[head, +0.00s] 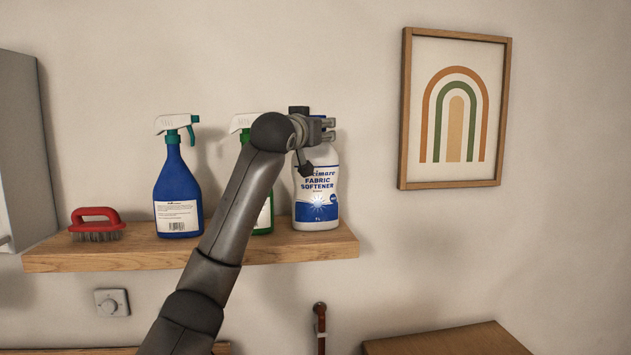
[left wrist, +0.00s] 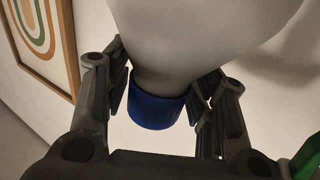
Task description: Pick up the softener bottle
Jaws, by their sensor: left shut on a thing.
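The softener bottle (head: 316,208) is white with a blue and white "Fabric Softener" label. It is upright at the right end of the wooden shelf (head: 120,257), its base at the shelf top; I cannot tell whether it is lifted slightly. My left gripper (head: 328,130) is at its upper part, shut on it, and my wrist hides part of its top. In the left wrist view, the fingers (left wrist: 160,88) lie on both sides of the bottle's white neck (left wrist: 165,72), beside its blue cap (left wrist: 155,110). My right gripper is not in view.
A green spray bottle (head: 264,218) stands close left of the softener, partly behind my arm. A blue spray bottle (head: 178,190) and a red brush (head: 96,222) are further left on the shelf. A framed picture (head: 455,108) hangs to the right, with bare wall between.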

